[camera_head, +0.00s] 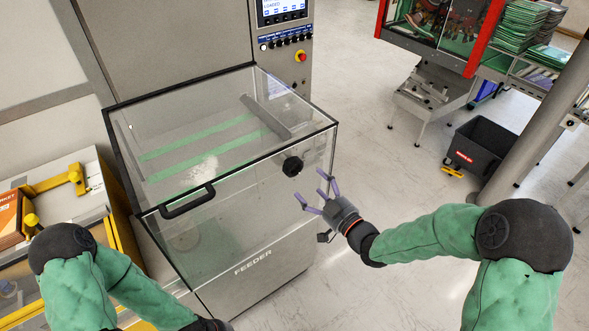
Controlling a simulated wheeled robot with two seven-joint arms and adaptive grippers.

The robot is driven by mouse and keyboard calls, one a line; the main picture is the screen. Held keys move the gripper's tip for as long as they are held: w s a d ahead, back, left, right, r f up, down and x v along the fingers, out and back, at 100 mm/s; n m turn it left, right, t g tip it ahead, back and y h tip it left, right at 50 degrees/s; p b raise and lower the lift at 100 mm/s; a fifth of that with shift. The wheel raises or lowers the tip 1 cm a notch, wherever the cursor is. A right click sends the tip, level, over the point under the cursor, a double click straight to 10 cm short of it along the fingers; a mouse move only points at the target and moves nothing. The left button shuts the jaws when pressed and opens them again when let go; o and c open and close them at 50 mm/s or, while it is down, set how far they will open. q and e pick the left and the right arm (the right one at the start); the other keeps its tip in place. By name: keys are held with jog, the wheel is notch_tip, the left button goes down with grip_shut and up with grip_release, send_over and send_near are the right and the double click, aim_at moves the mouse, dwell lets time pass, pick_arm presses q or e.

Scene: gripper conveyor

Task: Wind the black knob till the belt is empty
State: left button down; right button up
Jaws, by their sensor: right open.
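The black knob (292,166) sits on the front of the clear feeder box, near its right corner. The box's glass-like cover (237,150) has a black handle (188,201) at the front left. Inside lie green belt strips (196,138) and a pale heap (203,168) on or beside the nearer strip; I cannot tell what it is made of. My right gripper (313,191) is open and empty, its purple fingers just below and right of the knob, apparently apart from it. My left arm reaches in at the lower left; its gripper is out of the frame.
The feeder cabinet (262,275) stands below the box. A control panel (285,30) with a red button rises behind it. A yellow-framed bench (82,200) is close on the left. A dark bin (487,145) stands at the right; the floor between is clear.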

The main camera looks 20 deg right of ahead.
aim_at(296, 170)
jog(key=x, duration=0.9)
jog(key=shift+w+a+f+b, duration=0.1)
jog(key=shift+w+b, duration=0.15)
jog(key=shift+b, duration=0.15)
jog(key=c, duration=1.1)
